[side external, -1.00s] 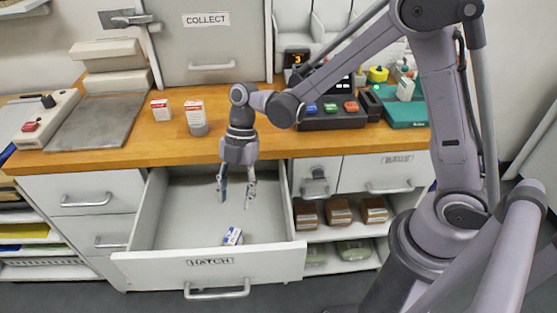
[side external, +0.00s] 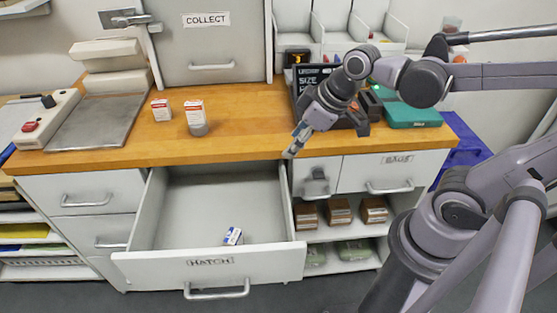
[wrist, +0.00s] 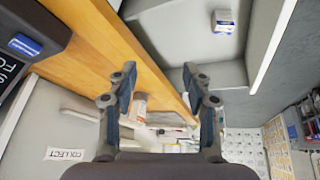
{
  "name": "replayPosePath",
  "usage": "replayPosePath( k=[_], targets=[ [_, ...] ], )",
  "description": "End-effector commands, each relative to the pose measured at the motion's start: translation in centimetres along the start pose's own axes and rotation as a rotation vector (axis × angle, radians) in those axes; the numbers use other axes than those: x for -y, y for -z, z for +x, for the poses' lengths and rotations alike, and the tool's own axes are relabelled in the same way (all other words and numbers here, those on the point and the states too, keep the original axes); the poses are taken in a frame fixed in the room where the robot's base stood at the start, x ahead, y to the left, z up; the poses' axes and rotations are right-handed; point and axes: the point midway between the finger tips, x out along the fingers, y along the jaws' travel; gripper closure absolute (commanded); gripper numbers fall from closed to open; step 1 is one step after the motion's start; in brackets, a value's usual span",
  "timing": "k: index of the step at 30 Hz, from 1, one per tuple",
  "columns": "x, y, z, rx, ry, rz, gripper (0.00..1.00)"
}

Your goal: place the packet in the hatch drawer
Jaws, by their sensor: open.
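The packet (side external: 233,236), a small white and blue box, lies on the floor of the open hatch drawer (side external: 208,265), near its front wall. In the wrist view the packet (wrist: 224,22) shows at the top inside the drawer. My gripper (side external: 291,153) is open and empty. It is above the counter's front edge, to the right of the drawer and well apart from the packet. In the wrist view my gripper's two fingers (wrist: 160,85) stand apart with nothing held between them.
A dark console with a screen is behind my gripper. A green case (side external: 413,112) sits at the right. The drawer's interior is otherwise clear.

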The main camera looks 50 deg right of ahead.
Motion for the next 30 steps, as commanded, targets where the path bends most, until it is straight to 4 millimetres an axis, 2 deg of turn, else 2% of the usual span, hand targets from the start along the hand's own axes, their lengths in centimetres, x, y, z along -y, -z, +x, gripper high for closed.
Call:
replayPosePath(
  k=[3,9,30],
  targets=[
    [-0.8,-1.4,-0.9,-0.055,-0.058,0.162,0.50],
    [-1.6,-2.5,-1.6,-0.115,-0.103,0.317,0.50],
    [-1.6,-2.5,-1.6,-0.123,-0.107,0.339,0.50]
  ],
)
